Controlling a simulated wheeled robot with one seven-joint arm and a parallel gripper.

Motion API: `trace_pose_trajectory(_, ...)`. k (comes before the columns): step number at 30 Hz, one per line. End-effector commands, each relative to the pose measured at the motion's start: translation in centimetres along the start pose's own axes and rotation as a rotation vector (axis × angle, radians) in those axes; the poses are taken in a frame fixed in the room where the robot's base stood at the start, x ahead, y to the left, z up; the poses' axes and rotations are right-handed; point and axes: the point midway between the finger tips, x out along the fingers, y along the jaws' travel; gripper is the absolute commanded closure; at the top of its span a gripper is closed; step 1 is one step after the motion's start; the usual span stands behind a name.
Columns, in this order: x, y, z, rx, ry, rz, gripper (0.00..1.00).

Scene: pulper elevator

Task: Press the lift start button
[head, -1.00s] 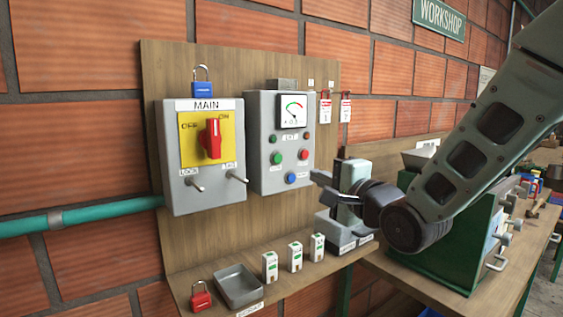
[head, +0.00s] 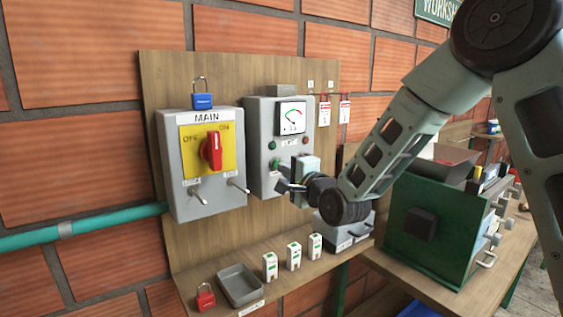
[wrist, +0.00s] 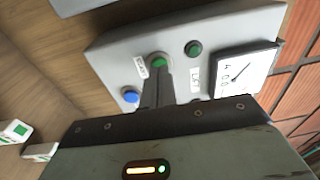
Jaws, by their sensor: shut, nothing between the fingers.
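The grey lift control box (head: 262,125) is mounted on the wooden board, with a gauge at its top right. Its green button (wrist: 159,61), beside a small white label, lies right at the tip of my gripper (wrist: 160,72) in the wrist view. My gripper is shut and empty. In the head view my gripper (head: 280,176) is in front of the lower part of the box, close to the green button (head: 275,163). I cannot tell whether the tip touches it. A blue button (wrist: 130,97) sits beside it. The red button is hidden behind my gripper.
The MAIN switch box (head: 181,165) with a red handle stands left of the control box. A green lamp (wrist: 193,48) is near the gauge (wrist: 243,72). Below, a shelf holds a red padlock (head: 205,297), a grey tray (head: 258,297) and several small white blocks.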

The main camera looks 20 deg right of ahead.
Motion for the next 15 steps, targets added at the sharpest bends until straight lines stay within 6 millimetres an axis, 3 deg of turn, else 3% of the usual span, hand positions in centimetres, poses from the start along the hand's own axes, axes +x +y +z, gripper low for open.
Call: trace_pose_trajectory(15,1.00,0.06,-0.02,-0.001,0.000,0.000,1.00)
